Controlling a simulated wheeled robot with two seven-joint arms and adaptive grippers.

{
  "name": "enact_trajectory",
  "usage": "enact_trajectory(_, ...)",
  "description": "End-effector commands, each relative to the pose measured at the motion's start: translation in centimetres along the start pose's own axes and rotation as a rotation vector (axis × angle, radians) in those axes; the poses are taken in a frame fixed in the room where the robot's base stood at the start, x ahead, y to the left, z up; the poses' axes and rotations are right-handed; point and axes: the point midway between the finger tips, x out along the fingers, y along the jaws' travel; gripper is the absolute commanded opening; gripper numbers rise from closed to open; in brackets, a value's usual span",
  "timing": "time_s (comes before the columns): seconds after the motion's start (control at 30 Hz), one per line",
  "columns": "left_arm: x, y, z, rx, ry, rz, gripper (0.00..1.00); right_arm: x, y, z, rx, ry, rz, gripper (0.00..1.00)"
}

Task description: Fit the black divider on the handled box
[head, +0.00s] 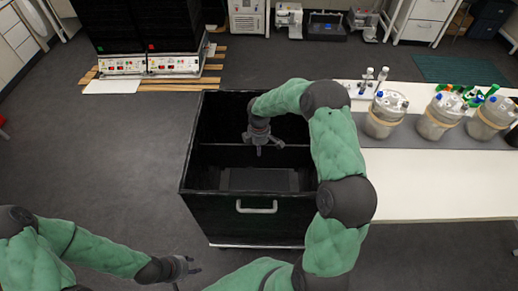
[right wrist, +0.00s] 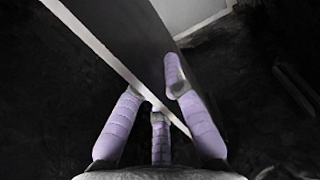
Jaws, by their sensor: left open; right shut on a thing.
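The handled box (head: 225,218) is a large, open black box in the middle of the head view, with a light grey handle (head: 257,207) on its near wall. The black divider (head: 222,152) lies crosswise inside it, its thin top edge running roughly from side wall to side wall. I cannot tell whether it is seated. My right gripper (head: 262,147) points down into the box, shut on the divider. In the right wrist view, purple fingers (right wrist: 158,125) straddle the divider's panel (right wrist: 135,40), which runs diagonally. My left gripper (head: 190,268) is open and empty, outside the box at lower left.
A dark grey panel or floor patch (head: 260,180) shows inside the near part of the box. A white table (head: 440,185) stands right of the box with several lidded vessels (head: 385,113). Shaker units (head: 172,64) stand on a pallet behind. The floor at left is clear.

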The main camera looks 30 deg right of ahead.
Motion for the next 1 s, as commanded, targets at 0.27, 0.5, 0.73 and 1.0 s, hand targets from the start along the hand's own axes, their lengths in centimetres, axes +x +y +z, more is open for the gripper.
enact_trajectory(0.27, 0.3, -0.1, 0.0, 0.000, 0.000, 0.000, 0.40, 0.6, 0.0, 0.0, 0.000, 0.000, 0.000, 0.00)
enact_trajectory(0.5, 0.6, -0.2, 0.0, 0.000, 0.000, 0.000, 0.40, 1.2, 0.0, 0.0, 0.000, 0.000, 0.000, 0.00)
enact_trajectory(0.73, 0.7, -0.2, 0.0, 0.000, 0.000, 0.000, 0.40, 1.5, 0.0, 0.0, 0.000, 0.000, 0.001, 0.00)
enact_trajectory(1.0, 0.7, -0.2, 0.0, 0.000, 0.000, 0.000, 0.40, 1.5, 0.0, 0.0, 0.000, 0.000, 0.001, 0.00)
